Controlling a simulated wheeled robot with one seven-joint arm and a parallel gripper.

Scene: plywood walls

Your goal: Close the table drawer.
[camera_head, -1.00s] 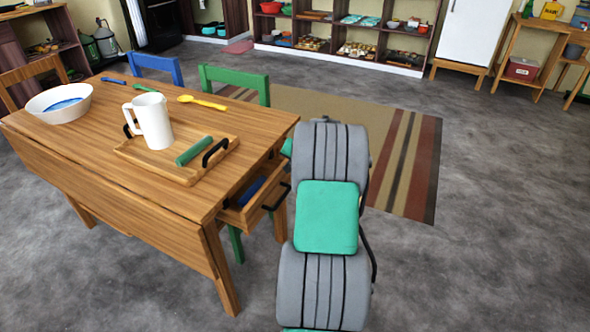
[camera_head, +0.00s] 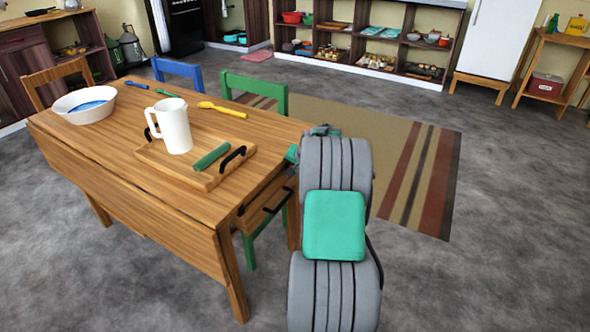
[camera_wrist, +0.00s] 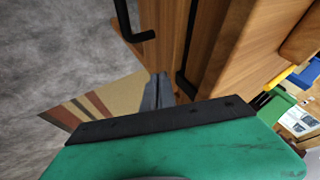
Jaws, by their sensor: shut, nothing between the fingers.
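The wooden table (camera_head: 95,155) stands at the left in the head view. Its drawer (camera_head: 257,214) is at the near right end, with a black handle (camera_head: 279,201). The drawer front sits close to the table end, and its inside does not show. Whether a small gap remains is hard to tell. In the wrist view, my gripper (camera_wrist: 158,92) is shut and empty beside wooden panels, with a black handle (camera_wrist: 130,25) above it. Contact with the drawer cannot be made out. In the head view my arm hides the fingers.
A wooden tray (camera_head: 150,153) on the table carries a white pitcher (camera_head: 175,127). A white bowl (camera_head: 84,105) and a yellow spoon (camera_head: 222,109) lie farther back. A green chair (camera_head: 282,106) stands behind the table. The floor at the right is clear.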

